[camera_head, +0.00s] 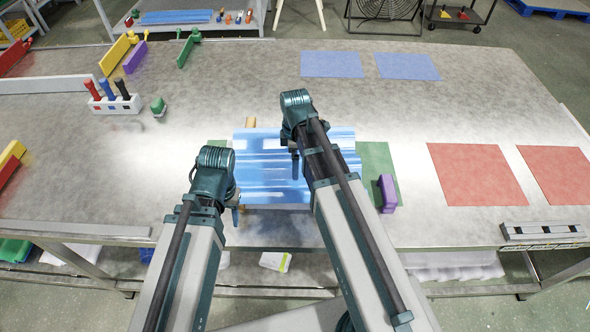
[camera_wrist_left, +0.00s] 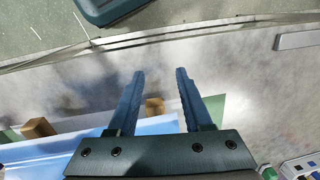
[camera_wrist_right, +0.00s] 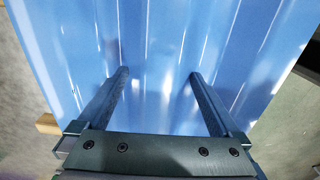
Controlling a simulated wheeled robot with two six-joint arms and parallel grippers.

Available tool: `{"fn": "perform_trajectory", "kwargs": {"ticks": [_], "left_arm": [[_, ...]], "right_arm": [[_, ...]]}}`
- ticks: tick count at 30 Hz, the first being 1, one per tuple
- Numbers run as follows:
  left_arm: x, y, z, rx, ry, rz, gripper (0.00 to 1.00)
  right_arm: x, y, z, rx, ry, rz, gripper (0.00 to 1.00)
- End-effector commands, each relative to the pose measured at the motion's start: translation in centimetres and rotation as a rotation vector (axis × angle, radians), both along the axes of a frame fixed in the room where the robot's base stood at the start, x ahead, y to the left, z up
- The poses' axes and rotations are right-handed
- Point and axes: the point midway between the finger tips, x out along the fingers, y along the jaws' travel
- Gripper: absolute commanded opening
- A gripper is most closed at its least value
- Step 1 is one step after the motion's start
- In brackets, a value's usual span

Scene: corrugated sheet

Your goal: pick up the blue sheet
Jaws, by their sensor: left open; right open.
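The blue corrugated sheet (camera_head: 262,165) lies at the middle of the table, raised slightly on wooden blocks, with its ridges running left to right. My left gripper (camera_head: 235,213) is at the sheet's near left corner. In the left wrist view my left gripper (camera_wrist_left: 160,74) is open with nothing between its fingers, and the sheet's edge (camera_wrist_left: 90,148) shows beside and below it. My right gripper (camera_head: 295,168) is over the right part of the sheet. In the right wrist view my right gripper (camera_wrist_right: 160,74) is open, with the blue sheet (camera_wrist_right: 165,35) behind its fingers. My right arm hides part of the sheet.
A green mat (camera_head: 377,160) shows under the sheet's right side, with a purple block (camera_head: 388,194) on it. A wooden block (camera_head: 250,122) stands at the far edge. Red squares (camera_head: 477,174) lie right, blue squares (camera_head: 332,64) farther back. A white tool holder (camera_head: 115,104) stands left.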

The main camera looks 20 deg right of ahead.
Motion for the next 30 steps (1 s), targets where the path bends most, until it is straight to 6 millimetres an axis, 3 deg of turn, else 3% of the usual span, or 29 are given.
{"fn": "perform_trajectory", "kwargs": {"ticks": [8,24,30], "left_arm": [[0.0,0.0,-0.29,0.0,0.0,0.0,0.5],[0.0,0.0,-0.3,0.0,0.0,0.0,0.5],[0.0,0.0,-0.28,0.0,0.0,0.0,0.5]], "right_arm": [[0.01,0.02,-0.29,0.0,0.0,0.0,1.0],[0.01,0.02,-0.3,0.0,0.0,0.0,0.04],[0.01,0.02,-0.28,0.0,0.0,0.0,0.04]]}}
